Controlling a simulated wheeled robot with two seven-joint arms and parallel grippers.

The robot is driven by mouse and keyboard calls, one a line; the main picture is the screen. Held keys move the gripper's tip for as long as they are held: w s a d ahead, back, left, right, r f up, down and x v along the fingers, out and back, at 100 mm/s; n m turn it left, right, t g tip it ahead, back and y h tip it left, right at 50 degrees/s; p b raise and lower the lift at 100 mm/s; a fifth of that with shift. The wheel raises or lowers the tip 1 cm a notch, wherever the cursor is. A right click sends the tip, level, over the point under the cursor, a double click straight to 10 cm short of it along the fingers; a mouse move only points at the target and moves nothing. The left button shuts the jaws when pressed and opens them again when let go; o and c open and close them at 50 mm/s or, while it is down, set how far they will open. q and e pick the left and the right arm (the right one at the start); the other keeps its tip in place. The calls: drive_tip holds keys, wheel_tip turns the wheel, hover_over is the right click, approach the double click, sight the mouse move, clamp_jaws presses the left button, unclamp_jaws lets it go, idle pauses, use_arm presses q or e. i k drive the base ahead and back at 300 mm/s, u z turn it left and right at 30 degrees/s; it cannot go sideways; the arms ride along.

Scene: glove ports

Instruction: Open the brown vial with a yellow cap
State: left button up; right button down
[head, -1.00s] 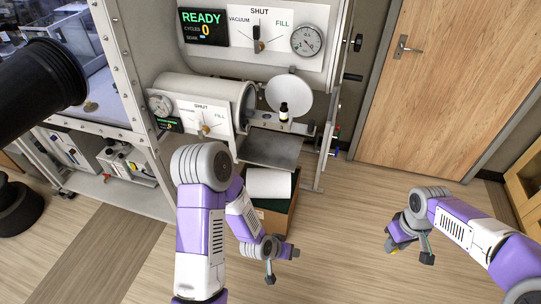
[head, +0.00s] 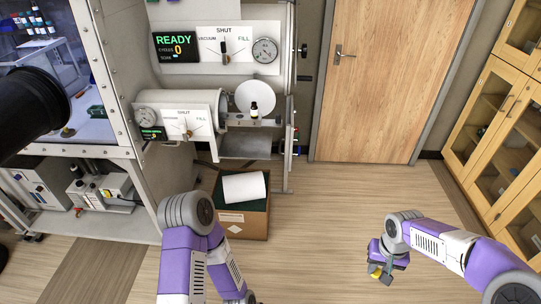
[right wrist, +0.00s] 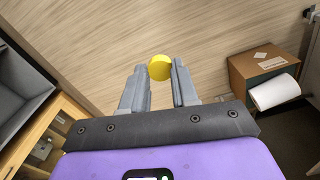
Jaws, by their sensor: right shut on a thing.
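My right gripper (head: 380,274) is at the lower right, low over the open floor and well apart from the vial. It is shut on a round yellow cap (right wrist: 159,68), which sits between its fingertips in the right wrist view. A small dark brown vial (head: 254,111) with a white label stands upright on the shelf of the small port. Its top looks dark, and I see no yellow on it. My left arm comes down at the lower middle, and its fingers are outside the picture.
A round white port door (head: 256,93) stands open behind the vial. A cardboard box (head: 243,224) with a white roll (head: 244,187) stands on the floor below. A wooden door (head: 375,80) and a glass-fronted cabinet (head: 500,130) are behind and right. The middle floor is clear.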

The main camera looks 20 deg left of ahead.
sight(255, 108)
drive_tip(key=u, duration=0.55)
drive_tip(key=i, duration=0.65)
drive_tip(key=u, duration=0.55)
